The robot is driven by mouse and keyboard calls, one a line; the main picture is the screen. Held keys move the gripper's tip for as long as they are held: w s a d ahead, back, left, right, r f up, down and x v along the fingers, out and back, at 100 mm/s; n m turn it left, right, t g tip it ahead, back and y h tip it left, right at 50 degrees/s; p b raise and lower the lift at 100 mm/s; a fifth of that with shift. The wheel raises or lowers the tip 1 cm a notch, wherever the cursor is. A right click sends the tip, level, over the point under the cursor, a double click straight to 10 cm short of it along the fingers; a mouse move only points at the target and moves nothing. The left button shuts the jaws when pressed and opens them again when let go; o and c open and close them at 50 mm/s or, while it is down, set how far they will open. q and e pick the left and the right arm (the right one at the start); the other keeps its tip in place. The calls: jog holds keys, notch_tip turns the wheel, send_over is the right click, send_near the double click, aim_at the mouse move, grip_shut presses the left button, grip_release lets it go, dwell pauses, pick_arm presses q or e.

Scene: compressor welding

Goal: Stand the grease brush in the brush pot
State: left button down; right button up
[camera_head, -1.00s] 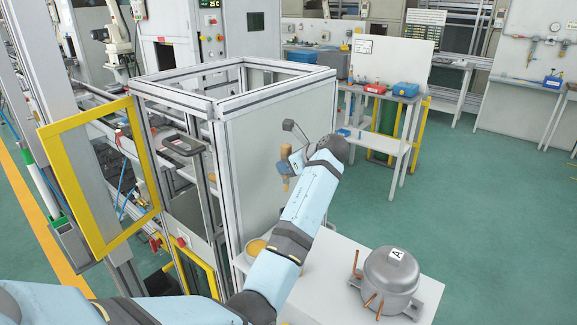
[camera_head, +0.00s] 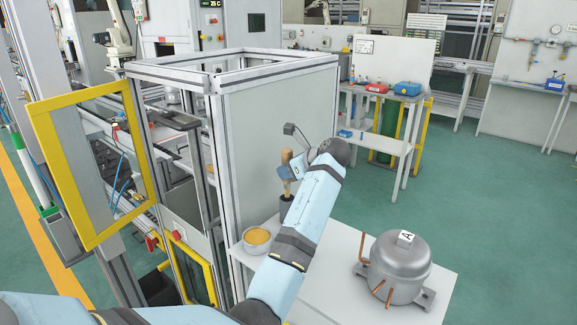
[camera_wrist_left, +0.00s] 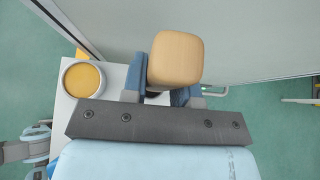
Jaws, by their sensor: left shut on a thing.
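The grease brush (camera_head: 286,157) is upright, its wooden handle held in my left gripper (camera_head: 285,172). The gripper is shut on the handle. In the left wrist view, the handle's square end (camera_wrist_left: 176,58) fills the space between the blue fingers (camera_wrist_left: 138,76). The dark brush pot (camera_head: 286,208) stands on the white table directly below the brush, partly covered by my arm. The brush's lower end meets the pot's mouth in the head view; I cannot tell how deep it sits. My right gripper is not in view.
A tin of yellow grease (camera_head: 257,237) stands on the table left of the pot; it also shows in the left wrist view (camera_wrist_left: 83,78). A grey compressor (camera_head: 399,262) sits at the table's right. The framed enclosure's pale panel (camera_head: 280,140) rises close behind the brush.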

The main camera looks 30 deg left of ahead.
aim_at(289, 182)
pick_arm(q)
jog(key=shift+f+p, duration=0.35)
jog(key=shift+f, duration=0.25)
jog(key=shift+f+p, duration=0.35)
jog(key=shift+f, duration=0.4)
jog(key=shift+f+p, duration=0.4)
jog(key=shift+f, duration=0.8)
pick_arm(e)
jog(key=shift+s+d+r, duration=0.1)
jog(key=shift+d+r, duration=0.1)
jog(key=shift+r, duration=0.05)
pick_arm(q)
jog(key=c, duration=0.8)
grip_release()
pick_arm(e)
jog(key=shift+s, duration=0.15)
